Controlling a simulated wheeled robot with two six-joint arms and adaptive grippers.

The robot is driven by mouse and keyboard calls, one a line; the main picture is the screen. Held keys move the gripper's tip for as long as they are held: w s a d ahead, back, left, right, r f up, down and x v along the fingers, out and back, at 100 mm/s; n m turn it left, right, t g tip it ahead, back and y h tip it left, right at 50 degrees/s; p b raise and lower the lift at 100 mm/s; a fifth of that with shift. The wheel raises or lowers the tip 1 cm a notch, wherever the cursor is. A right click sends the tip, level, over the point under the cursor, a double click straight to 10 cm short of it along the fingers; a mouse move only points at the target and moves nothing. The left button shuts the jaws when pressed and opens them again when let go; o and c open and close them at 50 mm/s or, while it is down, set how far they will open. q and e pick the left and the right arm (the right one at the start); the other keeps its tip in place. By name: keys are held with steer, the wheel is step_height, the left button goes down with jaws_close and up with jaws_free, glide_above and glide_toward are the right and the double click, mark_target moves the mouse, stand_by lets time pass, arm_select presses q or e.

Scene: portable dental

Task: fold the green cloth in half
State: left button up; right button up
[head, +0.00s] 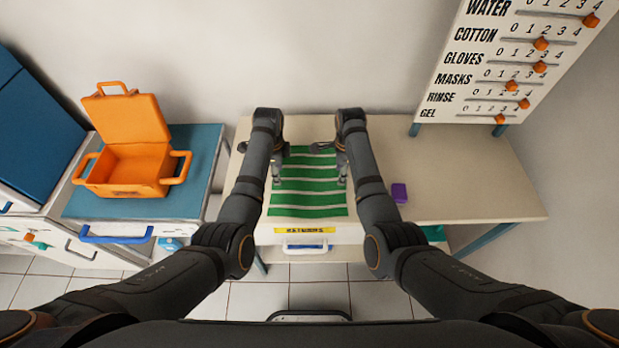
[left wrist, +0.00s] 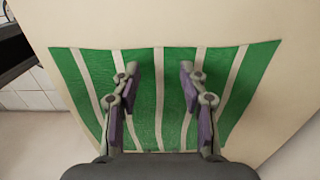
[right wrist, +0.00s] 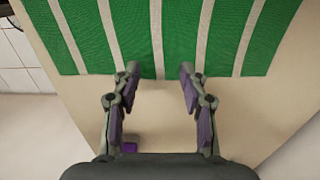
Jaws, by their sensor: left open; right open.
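The green cloth (head: 307,198) with white stripes lies flat and spread out on the table between my arms. My left gripper (head: 277,178) is open above the cloth's left part; in the left wrist view the open fingers (left wrist: 158,75) hang over the green and white stripes of the cloth (left wrist: 145,110). My right gripper (head: 342,178) is open at the cloth's right edge; in the right wrist view its fingertips (right wrist: 158,72) are at the edge of the cloth (right wrist: 185,40). Nothing is between either pair of fingers. I cannot tell whether the fingertips touch the cloth.
The beige table (head: 450,185) has free room on the right. A small purple block (head: 399,193) lies right of my right arm. An open orange case (head: 135,165) stands on a blue-topped cabinet at left. A drawer with a yellow label (head: 306,231) is below the cloth. A slider board (head: 505,65) stands at back right.

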arm_select(q)
steer(key=shift+w+a+f, duration=0.35)
steer(key=shift+f, duration=0.1)
arm_select(e)
steer(key=shift+w+a+f, duration=0.35)
arm_select(q)
steer(key=shift+s+d+f+b, duration=0.1)
steer(key=shift+f+b, duration=0.1)
steer(key=shift+b, duration=0.1)
arm_select(e)
steer(key=shift+s+d+f, duration=0.1)
steer(key=shift+f, duration=0.15)
arm_select(q)
steer(key=shift+r, duration=0.2)
arm_select(e)
steer(key=shift+d+r, duration=0.1)
steer(key=shift+r, duration=0.05)
arm_select(q)
steer(key=shift+f, duration=0.1)
steer(key=shift+s, duration=0.1)
steer(key=c, duration=0.5)
arm_select(e)
steer(key=shift+s, duration=0.1)
steer(key=c, duration=0.5)
arm_select(q)
steer(key=shift+f, duration=0.15)
jaws_close()
arm_select(e)
jaws_close()
